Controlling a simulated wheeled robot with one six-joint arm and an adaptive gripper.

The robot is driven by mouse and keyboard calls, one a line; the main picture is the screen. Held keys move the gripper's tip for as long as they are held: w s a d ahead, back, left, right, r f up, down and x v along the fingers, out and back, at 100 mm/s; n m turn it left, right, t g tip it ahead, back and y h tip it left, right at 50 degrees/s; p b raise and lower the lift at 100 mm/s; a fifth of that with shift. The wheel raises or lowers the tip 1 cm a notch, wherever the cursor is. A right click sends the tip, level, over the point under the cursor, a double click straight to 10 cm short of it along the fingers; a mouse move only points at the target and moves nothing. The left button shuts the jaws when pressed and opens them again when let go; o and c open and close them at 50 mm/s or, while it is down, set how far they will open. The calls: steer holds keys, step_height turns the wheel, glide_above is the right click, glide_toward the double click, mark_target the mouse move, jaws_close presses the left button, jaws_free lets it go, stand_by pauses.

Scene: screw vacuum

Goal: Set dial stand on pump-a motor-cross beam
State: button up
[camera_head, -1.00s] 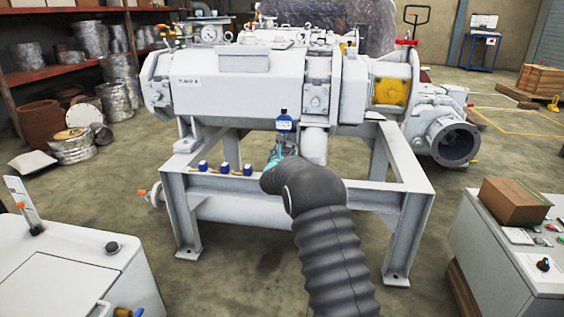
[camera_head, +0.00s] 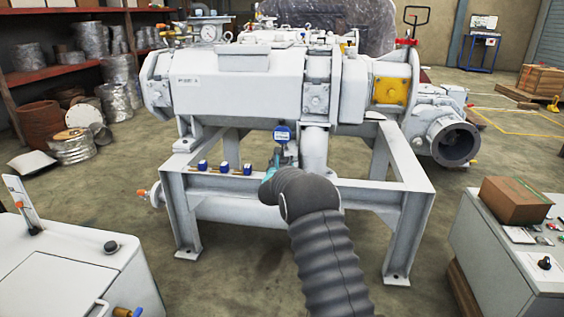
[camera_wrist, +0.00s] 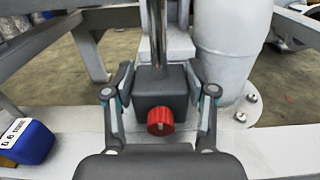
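The dial stand has a blue dial (camera_head: 282,133) on a thin rod, and a dark block base (camera_wrist: 160,92) with a red knob (camera_wrist: 160,121). My gripper (camera_wrist: 160,85) has one finger on each side of the base and is shut on it. In the head view my gripper (camera_head: 271,168) is at the front beam, mostly hidden by my arm. The motor-cross beam (camera_head: 330,189) is the grey front rail of the pump-a frame, and it also shows in the wrist view (camera_wrist: 268,143). The stand is upright at the beam; I cannot tell if the base touches it.
Several small blue-and-yellow pieces (camera_head: 224,168) sit on the beam left of my gripper; one blue piece (camera_wrist: 28,142) shows close by. A white vertical pipe (camera_wrist: 233,50) and bolts stand close on the right. The pump (camera_head: 240,85) rises behind.

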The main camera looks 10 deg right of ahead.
steer(key=shift+o, duration=1.3)
steer(key=shift+r, duration=0.15)
steer(key=v, duration=1.2)
steer(key=s+d+r+m+g+h, duration=0.5)
steer(key=s+d+r+m, duration=0.5)
steer(key=s+d, duration=0.1)
steer(key=s+d+r+m+g, duration=0.1)
steer(key=s+d+m+g, duration=0.2)
steer(key=s+m, duration=0.35)
steer(key=s+d+r+m+g, duration=0.2)
steer(key=s+m, duration=0.1)
steer(key=s, duration=0.6)
steer(key=s+a+f+m+g+y, duration=0.2)
steer(key=s+m+y, duration=0.3)
steer(key=s, duration=1)
steer(key=s+a+f+m+y, duration=0.2)
steer(key=s+a+m+y, duration=0.3)
steer(key=s+a+m, duration=0.3)
steer(key=shift+s+a+f+y, duration=0.3)
steer(key=shift+s+a, duration=0.85)
steer(key=shift+s, duration=1.15)
steer(key=shift+r, duration=0.1)
